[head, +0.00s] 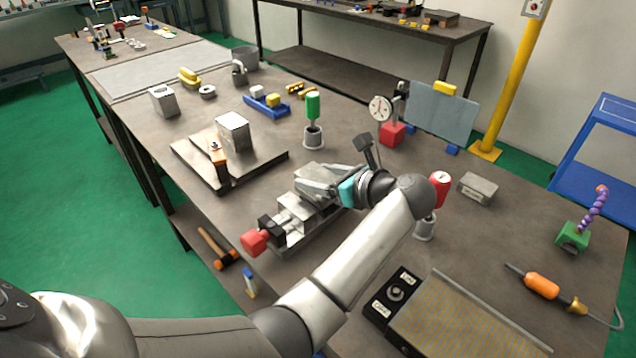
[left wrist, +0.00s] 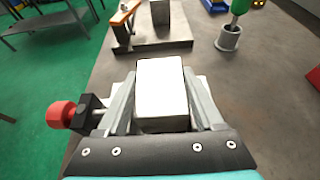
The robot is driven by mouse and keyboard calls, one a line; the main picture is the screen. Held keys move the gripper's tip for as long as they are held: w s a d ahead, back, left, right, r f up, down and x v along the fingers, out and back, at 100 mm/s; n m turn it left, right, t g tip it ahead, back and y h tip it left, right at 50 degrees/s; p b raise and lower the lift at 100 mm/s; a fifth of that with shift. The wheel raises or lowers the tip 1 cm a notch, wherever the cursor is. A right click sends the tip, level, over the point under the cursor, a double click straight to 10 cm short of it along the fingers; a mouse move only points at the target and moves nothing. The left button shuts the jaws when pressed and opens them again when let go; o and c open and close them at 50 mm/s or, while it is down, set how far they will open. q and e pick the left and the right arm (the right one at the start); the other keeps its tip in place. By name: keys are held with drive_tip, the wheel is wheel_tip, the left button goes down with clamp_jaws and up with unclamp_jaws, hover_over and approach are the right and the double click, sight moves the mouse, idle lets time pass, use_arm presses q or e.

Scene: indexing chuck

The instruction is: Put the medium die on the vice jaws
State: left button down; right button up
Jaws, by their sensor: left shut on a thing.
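My left gripper (head: 322,183) is over the vice (head: 292,222) in the middle of the bench. In the left wrist view its two grey fingers (left wrist: 160,112) are shut on a pale metal block, the medium die (left wrist: 160,82), one finger along each side. The die's top face is bright and looks level. The vice has a red handle end (head: 254,241), which also shows in the left wrist view (left wrist: 62,115). The gripper and die hide much of the jaws, so I cannot tell whether the die touches them. My right gripper is not in view.
A steel plate (head: 262,160) with an upright block (head: 233,133) and an orange-handled clamp (head: 216,155) lies beyond the vice. A green-handled tool (head: 313,106) and a red-handled one (head: 439,186) stand in holders nearby. A dial gauge (head: 380,108) stands behind.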

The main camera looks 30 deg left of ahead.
use_arm(q)
drive_tip(key=shift+w+f, duration=0.1)
drive_tip(key=shift+f, duration=0.25)
drive_tip(key=shift+r, duration=0.1)
drive_tip(key=shift+f, duration=0.4)
drive_tip(key=shift+c, duration=1.9)
unclamp_jaws()
drive_tip(key=shift+f, duration=0.2)
drive_tip(key=o, duration=0.4)
drive_tip(key=shift+c, duration=0.2)
drive_tip(key=shift+r, duration=0.1)
